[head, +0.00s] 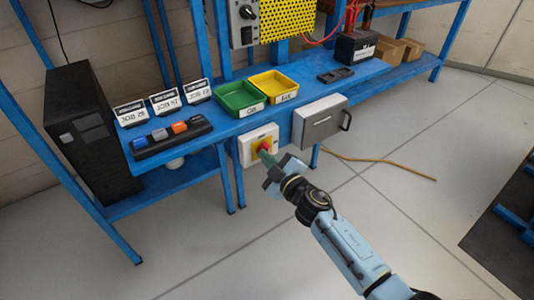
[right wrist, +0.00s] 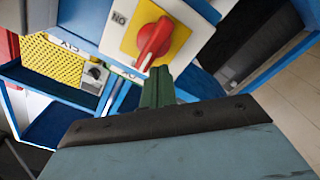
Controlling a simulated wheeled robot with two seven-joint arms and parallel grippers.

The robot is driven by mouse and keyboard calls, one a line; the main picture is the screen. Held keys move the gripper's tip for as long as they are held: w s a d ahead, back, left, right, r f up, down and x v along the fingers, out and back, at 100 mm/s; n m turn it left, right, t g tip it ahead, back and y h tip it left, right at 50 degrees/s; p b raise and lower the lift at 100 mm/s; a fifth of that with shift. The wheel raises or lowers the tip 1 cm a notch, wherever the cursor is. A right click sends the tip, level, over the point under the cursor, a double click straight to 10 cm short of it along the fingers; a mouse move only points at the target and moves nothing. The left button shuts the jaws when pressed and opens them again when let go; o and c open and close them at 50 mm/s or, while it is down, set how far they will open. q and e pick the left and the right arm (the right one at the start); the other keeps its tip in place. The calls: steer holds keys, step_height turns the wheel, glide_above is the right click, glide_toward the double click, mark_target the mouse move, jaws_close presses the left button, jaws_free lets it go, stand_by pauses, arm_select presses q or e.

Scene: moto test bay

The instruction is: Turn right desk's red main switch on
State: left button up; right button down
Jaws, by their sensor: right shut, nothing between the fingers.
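The red main switch (head: 264,146) is a rotary knob on a yellow plate in a white box (head: 246,154), mounted at the front edge of the blue desk (head: 235,127). In the right wrist view the red knob (right wrist: 154,42) lies slanted on its yellow plate (right wrist: 178,36), with a black label on the white box beside it. My right gripper (head: 266,158) is shut and empty. Its green fingertips (right wrist: 160,78) are just in front of the knob's lower end; I cannot tell whether they touch. My left gripper is not in view.
A grey metal box with a handle (head: 320,122) hangs just right of the switch box. A green tray (head: 227,112), a yellow tray (head: 265,96) and a button strip (head: 172,137) sit on the desk. A yellow cable (head: 385,161) lies on the floor. Open floor lies in front.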

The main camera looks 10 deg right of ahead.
steer(key=shift+x, duration=0.9)
steer(key=shift+w+a+r, duration=0.1)
steer(key=shift+w+r, duration=0.05)
steer(key=shift+r, duration=0.2)
steer(key=shift+w, duration=0.1)
